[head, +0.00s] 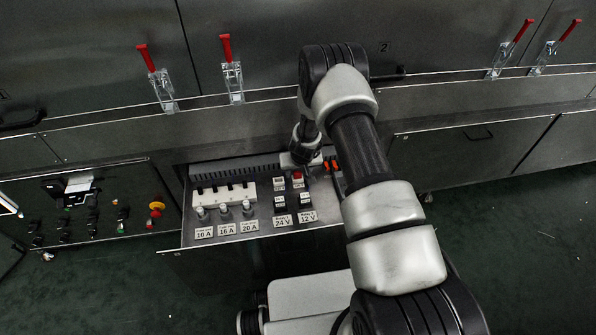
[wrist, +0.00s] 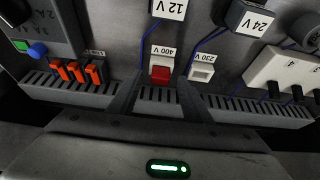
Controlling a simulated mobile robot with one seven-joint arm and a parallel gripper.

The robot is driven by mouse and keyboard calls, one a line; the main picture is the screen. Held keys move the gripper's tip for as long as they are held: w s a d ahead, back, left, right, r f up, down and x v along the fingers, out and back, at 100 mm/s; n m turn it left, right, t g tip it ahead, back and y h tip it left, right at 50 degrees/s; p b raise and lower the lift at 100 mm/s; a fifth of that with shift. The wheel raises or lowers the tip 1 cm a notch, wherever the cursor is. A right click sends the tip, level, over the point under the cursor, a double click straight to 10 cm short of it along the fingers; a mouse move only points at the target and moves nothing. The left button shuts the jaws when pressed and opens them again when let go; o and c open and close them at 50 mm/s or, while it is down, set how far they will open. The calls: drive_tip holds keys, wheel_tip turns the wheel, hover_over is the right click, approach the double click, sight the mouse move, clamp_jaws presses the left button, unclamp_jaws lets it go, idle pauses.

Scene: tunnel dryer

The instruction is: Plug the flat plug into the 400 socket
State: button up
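In the wrist view, a red block (wrist: 161,74) sits at the white socket labelled 400 V (wrist: 161,57); it also shows in the head view (head: 298,175). I cannot tell whether this red block is the flat plug or part of the socket. My gripper (wrist: 158,84) is open, with its dark fingers apart on either side of the red block and a gap visible at each side. Its fingertips look close to the panel, but contact cannot be told. In the head view my gripper is mostly hidden by my arm. No other flat plug is clearly visible.
The white 230 V socket (wrist: 201,72) is close beside the right finger. Dark 12 V (wrist: 169,7) and 24 V (wrist: 245,18) units with blue wires, orange levers (wrist: 76,72) and a white breaker block (wrist: 280,75) surround it. A slotted duct (head: 235,167) runs along the back.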

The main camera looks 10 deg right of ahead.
drive_tip(key=shift+r, duration=0.1)
drive_tip(key=p+v, duration=0.4)
drive_tip(key=v, duration=1.3)
drive_tip(key=shift+p, duration=0.35)
drive_tip(key=shift+r, duration=0.25)
drive_tip(key=s+a+r+y, duration=0.1)
drive_tip(key=s+r, duration=0.3)
drive_tip(key=r, duration=0.9)
drive_tip(key=s+r, duration=0.3)
drive_tip(key=r, duration=1.1)
drive_tip(key=s+d+r, duration=0.1)
drive_tip(key=s+r, duration=0.3)
drive_tip(key=s, duration=0.3)
drive_tip(key=s+d+r+t+h, duration=0.15)
drive_tip(key=s+r, duration=0.25)
drive_tip(key=s, duration=0.4)
drive_tip(key=s+d+r, duration=0.2)
drive_tip(key=s+r, duration=0.2)
drive_tip(key=s, duration=0.3)
wheel_tip(320, 180, up, 22)
drive_tip(key=p, duration=2.2)
drive_tip(key=shift+a+r+p, duration=0.25)
drive_tip(key=shift+p, duration=0.1)
